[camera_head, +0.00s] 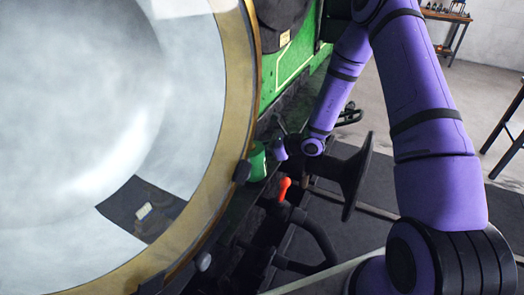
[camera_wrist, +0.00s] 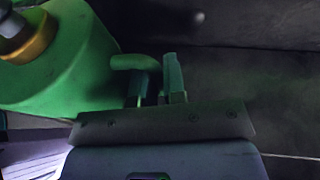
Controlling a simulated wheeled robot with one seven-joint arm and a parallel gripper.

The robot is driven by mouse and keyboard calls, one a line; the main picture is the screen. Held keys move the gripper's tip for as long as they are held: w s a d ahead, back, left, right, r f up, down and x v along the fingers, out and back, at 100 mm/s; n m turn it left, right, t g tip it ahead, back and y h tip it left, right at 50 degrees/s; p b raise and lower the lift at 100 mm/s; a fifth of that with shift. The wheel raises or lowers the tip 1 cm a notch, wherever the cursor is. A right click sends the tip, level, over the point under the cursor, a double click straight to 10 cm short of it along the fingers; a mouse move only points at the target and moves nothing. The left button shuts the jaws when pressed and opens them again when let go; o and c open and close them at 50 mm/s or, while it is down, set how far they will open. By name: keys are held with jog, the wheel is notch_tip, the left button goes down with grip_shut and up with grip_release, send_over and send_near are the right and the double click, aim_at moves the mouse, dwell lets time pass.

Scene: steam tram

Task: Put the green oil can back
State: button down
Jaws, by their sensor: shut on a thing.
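The green oil can (camera_head: 257,163) is at the tram's front, just right of the big round brass-rimmed face in the head view. It is partly hidden by the rim. In the wrist view the can's green body (camera_wrist: 62,72) fills the upper left, with a brass collar and dark spout at its top. My gripper (camera_wrist: 158,82) is shut on the can's green handle, and the body lies left of the fingers. In the head view my gripper (camera_head: 275,150) is small, close to the can's right side. I cannot tell whether the can's base touches the dark ledge below.
A red-knobbed lever (camera_head: 284,188) stands just below right of the can. A dark round buffer (camera_head: 357,177) is to the right. The brass rim (camera_head: 211,165) is close on the left. A workbench (camera_head: 450,18) is far back right. Open floor lies right of the tram.

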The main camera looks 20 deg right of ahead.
jog(key=shift+f, duration=0.4)
jog(key=c, duration=1.2)
grip_release()
jog(key=shift+s+d+f, duration=0.1)
jog(key=shift+d+f, duration=0.05)
jog(key=v, duration=1.1)
jog(key=s+a+r+n+g+h, duration=0.1)
jog(key=s+a+r+n+g, duration=0.1)
jog(key=s+r+n, duration=0.4)
jog(key=s+a+r+n+g, duration=0.1)
jog(key=a+r+n+g, duration=0.15)
jog(key=r, duration=0.45)
jog(key=s+a+r+n+g+h, duration=0.1)
jog(key=s+a+r+n+g, duration=0.1)
jog(key=s+r+n, duration=0.4)
jog(key=s+d+r+n+t+h, duration=0.1)
jog(key=s+r+n+h, duration=0.2)
jog(key=s+r, duration=0.2)
jog(key=s+d+r+n+t+h, duration=0.2)
jog(key=s+r+n+h, duration=0.1)
jog(key=s+r+n, duration=0.1)
jog(key=s+d+r+n+t+h, duration=0.1)
jog(key=s+d+r+n+h, duration=0.1)
jog(key=s+r, duration=0.4)
jog(key=shift+s+d+r+n+h, duration=0.15)
jog(key=shift+s+r+n+h, duration=0.1)
jog(key=shift+s+n+h, duration=0.45)
